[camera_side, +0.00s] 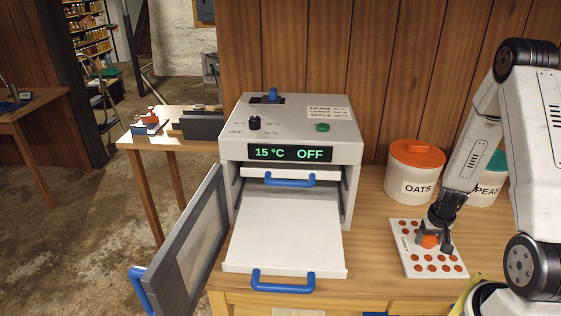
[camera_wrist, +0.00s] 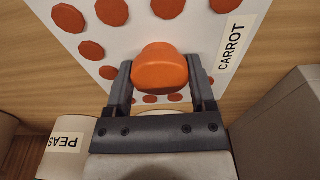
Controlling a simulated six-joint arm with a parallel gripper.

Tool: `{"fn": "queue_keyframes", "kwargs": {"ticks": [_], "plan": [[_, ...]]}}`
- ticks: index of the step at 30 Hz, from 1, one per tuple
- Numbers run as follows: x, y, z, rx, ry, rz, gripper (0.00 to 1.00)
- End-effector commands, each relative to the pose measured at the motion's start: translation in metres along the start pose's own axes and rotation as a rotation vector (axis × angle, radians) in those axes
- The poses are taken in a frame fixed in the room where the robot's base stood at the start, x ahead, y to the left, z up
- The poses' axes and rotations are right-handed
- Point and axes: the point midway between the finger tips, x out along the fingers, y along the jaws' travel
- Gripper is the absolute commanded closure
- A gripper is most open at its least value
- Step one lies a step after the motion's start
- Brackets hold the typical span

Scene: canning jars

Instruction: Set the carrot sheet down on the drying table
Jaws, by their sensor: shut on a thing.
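The carrot sheet (camera_side: 409,262) is a white sheet with several orange rounds, a CARROT label and an orange knob (camera_wrist: 160,70). In the side view it lies flat at the right of the wooden table (camera_side: 375,215); I cannot tell whether it touches the wood or is just above it. My gripper (camera_side: 431,241) points down at the sheet's middle and is shut on the knob. In the wrist view, the gripper's two fingers (camera_wrist: 160,64) stand on either side of the knob, and the sheet (camera_wrist: 205,38) spreads beyond them.
A white dryer (camera_side: 290,125) reads 15 °C OFF. Its grey door (camera_side: 190,245) is open and an empty tray (camera_side: 285,235) is pulled out, left of the sheet. The OATS canister (camera_side: 414,172) and PEAS canister (camera_side: 488,185) stand behind. A smaller table (camera_side: 150,145) is at back left.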

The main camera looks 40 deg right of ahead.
Motion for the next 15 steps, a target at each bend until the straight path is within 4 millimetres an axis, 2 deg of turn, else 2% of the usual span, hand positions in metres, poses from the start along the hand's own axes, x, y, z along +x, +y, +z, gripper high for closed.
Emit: {"fn": "queue_keyframes", "kwargs": {"ticks": [15], "plan": [[0.019,0.001,0.002,0.000,-0.001,0.003,0.97]]}}
